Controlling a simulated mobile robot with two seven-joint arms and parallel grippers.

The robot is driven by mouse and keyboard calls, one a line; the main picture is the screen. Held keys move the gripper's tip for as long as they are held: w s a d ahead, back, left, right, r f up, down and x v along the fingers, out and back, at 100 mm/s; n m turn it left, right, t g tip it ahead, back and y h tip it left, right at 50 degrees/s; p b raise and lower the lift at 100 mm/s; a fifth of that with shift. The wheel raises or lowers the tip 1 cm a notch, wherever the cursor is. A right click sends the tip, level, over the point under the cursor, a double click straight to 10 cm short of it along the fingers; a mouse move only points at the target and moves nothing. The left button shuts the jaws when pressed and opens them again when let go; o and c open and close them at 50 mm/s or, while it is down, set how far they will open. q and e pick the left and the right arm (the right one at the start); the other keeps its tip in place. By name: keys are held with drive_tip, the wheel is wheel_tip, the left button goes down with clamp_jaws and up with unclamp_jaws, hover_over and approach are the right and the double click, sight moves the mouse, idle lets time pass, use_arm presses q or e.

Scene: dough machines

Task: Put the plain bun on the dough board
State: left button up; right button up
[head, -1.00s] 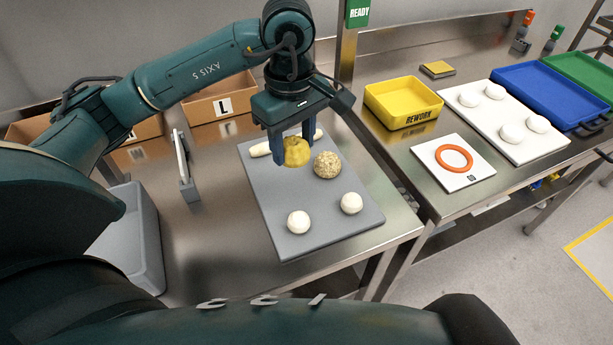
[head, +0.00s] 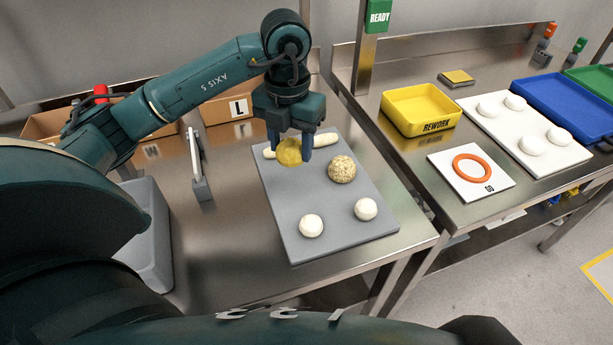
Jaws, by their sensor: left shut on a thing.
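My left gripper (head: 290,156) is shut on a smooth yellow bun (head: 288,150) over the far part of a grey board (head: 330,208). I cannot tell whether the bun touches the board. A long pale roll (head: 322,141) lies behind the gripper at the board's far edge, partly hidden by it. A speckled, seeded-looking bun (head: 342,170) sits to the right of the held bun, apart from it. Two white dough balls, one at the near left (head: 311,226) and one at the near right (head: 366,209), lie on the board. My right gripper is not in view.
On the right table are a yellow REWORK tray (head: 419,112), a white card with an orange ring (head: 472,167), a white board with several dough pieces (head: 548,150) and a blue tray (head: 568,105).

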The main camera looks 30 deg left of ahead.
sight(291, 160)
use_arm(q)
wheel_tip(291, 160, down, 4)
drive_tip(key=shift+f, duration=0.75)
wheel_tip(291, 160, down, 3)
drive_tip(key=shift+r, duration=0.15)
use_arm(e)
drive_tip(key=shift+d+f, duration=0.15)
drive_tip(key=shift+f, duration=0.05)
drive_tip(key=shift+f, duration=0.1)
use_arm(q)
drive_tip(key=o, duration=0.6)
drive_tip(key=shift+c, duration=0.2)
drive_tip(key=o, duration=0.4)
drive_tip(key=shift+o, duration=0.2)
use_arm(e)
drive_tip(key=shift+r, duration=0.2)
